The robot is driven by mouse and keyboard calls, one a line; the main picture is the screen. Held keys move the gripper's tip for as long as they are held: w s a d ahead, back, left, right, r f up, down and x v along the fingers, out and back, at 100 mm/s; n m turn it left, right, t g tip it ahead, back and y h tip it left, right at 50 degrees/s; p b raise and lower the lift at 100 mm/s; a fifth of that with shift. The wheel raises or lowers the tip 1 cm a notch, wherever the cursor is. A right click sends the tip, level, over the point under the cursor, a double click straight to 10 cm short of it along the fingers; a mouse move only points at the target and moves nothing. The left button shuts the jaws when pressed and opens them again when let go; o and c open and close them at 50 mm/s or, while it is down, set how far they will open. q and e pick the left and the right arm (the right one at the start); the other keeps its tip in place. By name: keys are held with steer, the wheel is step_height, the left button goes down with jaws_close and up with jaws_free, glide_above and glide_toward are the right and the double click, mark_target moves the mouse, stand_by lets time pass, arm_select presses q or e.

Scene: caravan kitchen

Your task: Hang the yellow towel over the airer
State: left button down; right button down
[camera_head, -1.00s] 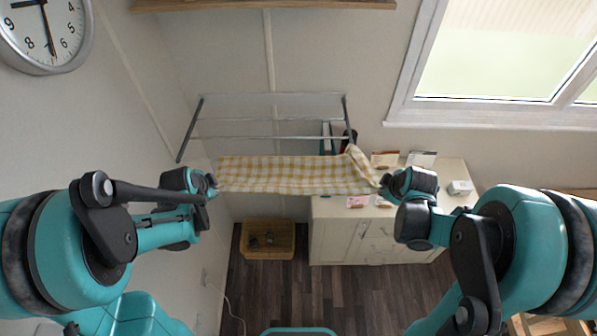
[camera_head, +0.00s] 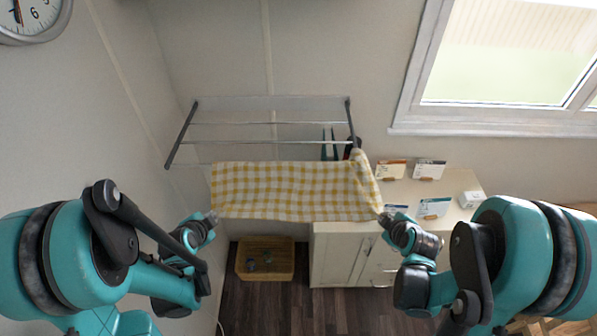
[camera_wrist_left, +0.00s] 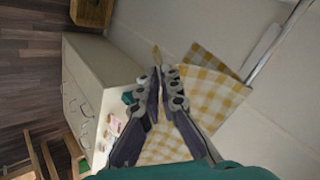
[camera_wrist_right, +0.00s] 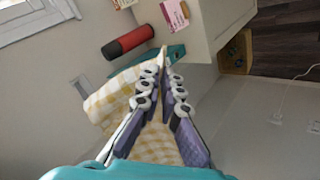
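The yellow-and-white checked towel (camera_head: 290,190) is spread wide at the front of the airer (camera_head: 265,124), a wall rack with thin rails and dark side arms. Its upper edge covers the front rail line, and its upper right corner bunches by the right arm's end. In the left wrist view, a rail runs up to the towel (camera_wrist_left: 215,100), with a darker towel part on its other side. My left gripper (camera_head: 212,218) is shut on the near left corner. My right gripper (camera_head: 385,217) is shut on the near right corner. Tips of cloth poke from both.
A white cabinet (camera_head: 340,257) stands below right, with cards (camera_head: 430,169) and a small white box (camera_head: 470,199) on top. A red-and-black cylinder (camera_wrist_right: 128,44) is close to the towel in the right wrist view. A wooden crate (camera_head: 265,277) sits on the floor.

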arm_select(q)
steer(key=c, duration=1.5)
jaws_free()
steer(key=shift+c, duration=0.2)
arm_select(e)
steer(key=c, duration=1.5)
jaws_free()
steer(key=shift+c, duration=0.2)
arm_select(q)
steer(key=shift+s, duration=0.15)
arm_select(e)
steer(key=shift+s, duration=0.15)
